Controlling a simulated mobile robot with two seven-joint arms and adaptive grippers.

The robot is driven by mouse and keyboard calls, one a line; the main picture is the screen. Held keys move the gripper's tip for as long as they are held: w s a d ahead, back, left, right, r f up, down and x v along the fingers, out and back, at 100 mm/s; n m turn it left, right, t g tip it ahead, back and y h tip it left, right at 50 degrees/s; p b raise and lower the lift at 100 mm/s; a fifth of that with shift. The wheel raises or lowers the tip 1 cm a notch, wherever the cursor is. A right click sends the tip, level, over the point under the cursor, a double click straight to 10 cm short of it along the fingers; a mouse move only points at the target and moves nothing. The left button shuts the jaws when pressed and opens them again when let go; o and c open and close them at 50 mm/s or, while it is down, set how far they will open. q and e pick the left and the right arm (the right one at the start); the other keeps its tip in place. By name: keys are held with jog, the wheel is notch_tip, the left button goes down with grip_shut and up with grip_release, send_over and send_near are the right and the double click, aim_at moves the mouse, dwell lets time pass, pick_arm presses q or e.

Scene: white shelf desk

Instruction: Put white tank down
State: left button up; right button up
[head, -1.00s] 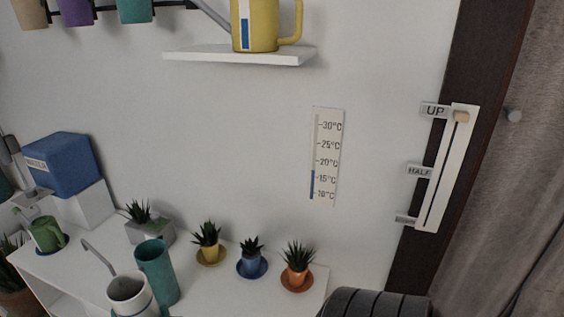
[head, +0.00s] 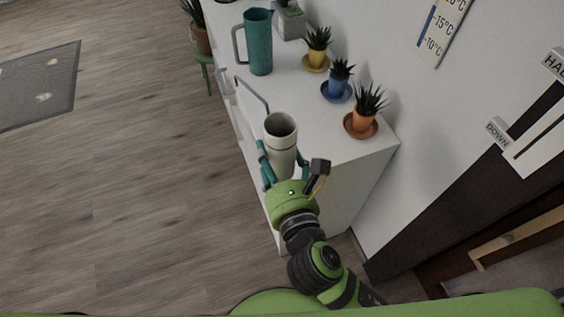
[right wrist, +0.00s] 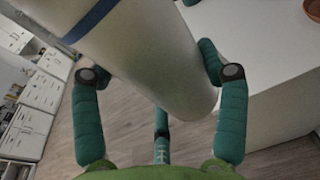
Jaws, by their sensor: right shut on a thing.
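The white tank (head: 281,141) is a tall, open-topped white cylinder with a thin spout on its left. My right gripper (head: 281,168) is shut around its lower part at the near edge of the white desk (head: 345,142). In the right wrist view the tank (right wrist: 150,60) fills the space between the teal fingers of the gripper (right wrist: 155,75), and its bottom end shows with floor behind it. The tank looks held at or just beyond the desk edge; I cannot tell whether it touches the desk. My left gripper is not in view.
A teal jug (head: 259,45) stands behind the tank on the desk. Potted plants on yellow (head: 316,64), blue (head: 337,93) and orange (head: 361,126) saucers line the wall side. Bare desk top lies between them and the tank. A wall slider (head: 535,145) is at right.

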jog(key=shift+n+y, duration=0.4)
jog(key=shift+y, duration=0.1)
jog(key=w+f, duration=0.2)
jog(key=w, duration=0.1)
jog(key=w+f, duration=0.3)
jog(key=w, duration=0.1)
jog(key=w+a+f+b, duration=0.1)
jog(key=w+f, duration=0.2)
jog(key=w, duration=0.1)
jog(key=shift+f, duration=0.2)
notch_tip(320, 180, down, 4)
jog(key=shift+b, duration=0.9)
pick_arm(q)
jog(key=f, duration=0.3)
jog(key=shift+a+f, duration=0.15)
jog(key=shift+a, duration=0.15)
pick_arm(e)
jog(key=shift+d, duration=0.1)
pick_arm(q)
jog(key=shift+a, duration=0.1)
pick_arm(e)
jog(key=shift+f, duration=0.1)
jog(key=shift+f, duration=0.15)
jog(key=o, duration=1.4)
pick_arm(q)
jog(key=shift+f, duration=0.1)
